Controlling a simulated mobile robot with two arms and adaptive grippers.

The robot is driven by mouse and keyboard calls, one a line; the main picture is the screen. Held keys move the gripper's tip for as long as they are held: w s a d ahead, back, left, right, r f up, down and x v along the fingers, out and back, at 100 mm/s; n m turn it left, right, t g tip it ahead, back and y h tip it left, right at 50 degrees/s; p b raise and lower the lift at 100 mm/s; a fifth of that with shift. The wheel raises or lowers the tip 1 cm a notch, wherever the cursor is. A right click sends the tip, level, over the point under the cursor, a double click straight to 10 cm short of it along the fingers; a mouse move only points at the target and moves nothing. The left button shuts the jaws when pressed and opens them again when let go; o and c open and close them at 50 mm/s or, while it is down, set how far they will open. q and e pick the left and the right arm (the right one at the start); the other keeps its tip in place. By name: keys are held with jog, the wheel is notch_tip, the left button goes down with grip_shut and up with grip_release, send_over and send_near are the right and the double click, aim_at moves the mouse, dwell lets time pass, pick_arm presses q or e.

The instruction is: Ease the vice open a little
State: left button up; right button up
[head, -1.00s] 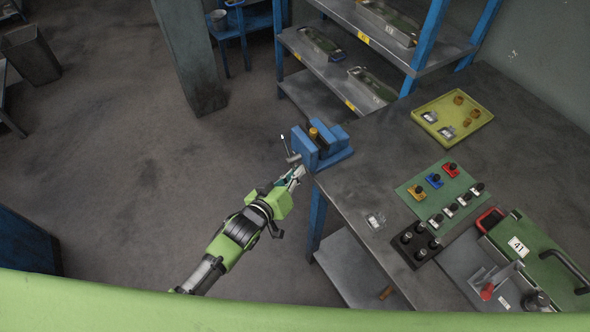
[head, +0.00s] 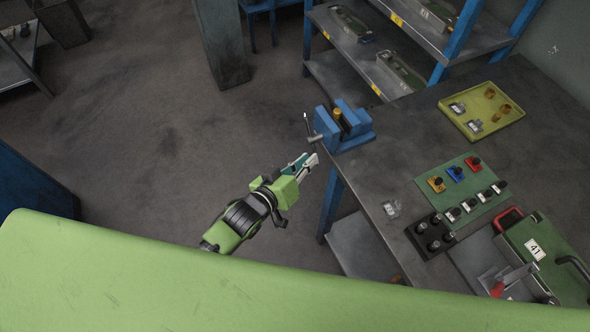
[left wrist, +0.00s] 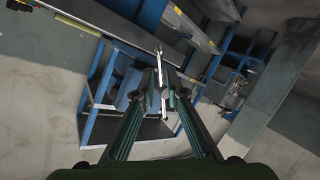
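The blue vice (head: 355,138) stands on the near left corner of the workbench. A yellow-topped piece (head: 337,113) shows at its jaws. The vice's thin metal handle bar (head: 307,125) is on its left side, out past the bench edge. My left gripper (head: 311,157) is below the handle in the picture, apart from it and beside the bench edge. In the left wrist view its two fingers (left wrist: 160,86) have a narrow gap, with a bright metal bar in line with the gap. I see nothing gripped. The right gripper is not in view.
The workbench (head: 385,165) holds a yellow tray (head: 452,118), a green mat (head: 428,204) with coloured pieces, a black holder (head: 418,249) and a green mould (head: 560,285). A shelf rack (head: 385,95) stands behind.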

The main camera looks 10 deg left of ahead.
pick_arm(q)
jog(key=v, duration=0.7)
